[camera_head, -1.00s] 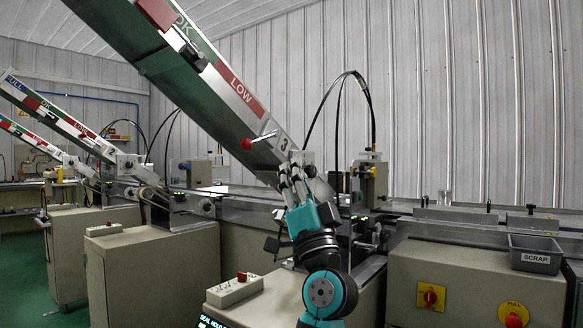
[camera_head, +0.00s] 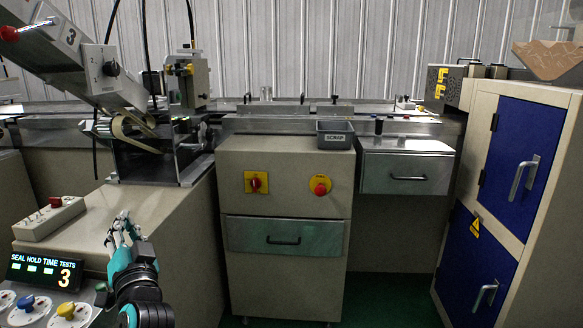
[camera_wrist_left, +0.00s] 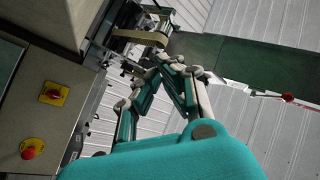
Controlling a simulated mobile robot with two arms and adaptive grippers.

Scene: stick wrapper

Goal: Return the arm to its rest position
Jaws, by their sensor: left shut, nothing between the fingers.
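My left gripper (camera_head: 124,222) is shut and empty. It is low at the left of the head view, raised above a grey control panel and in front of a beige cabinet. The left wrist view shows its fingers (camera_wrist_left: 172,68) drawn together with nothing between them. The inclined magazine marked 3 (camera_head: 95,66) and the machine below it stand beyond the gripper, with a visible gap in the head view. My right gripper is not in view.
A white button box (camera_head: 50,218) and a display reading 3 (camera_head: 46,271) sit near my left arm. A grey scrap bin (camera_head: 335,134) stands on the middle cabinet. A blue-doored cabinet (camera_head: 521,150) stands at right. Green floor between the cabinets is clear.

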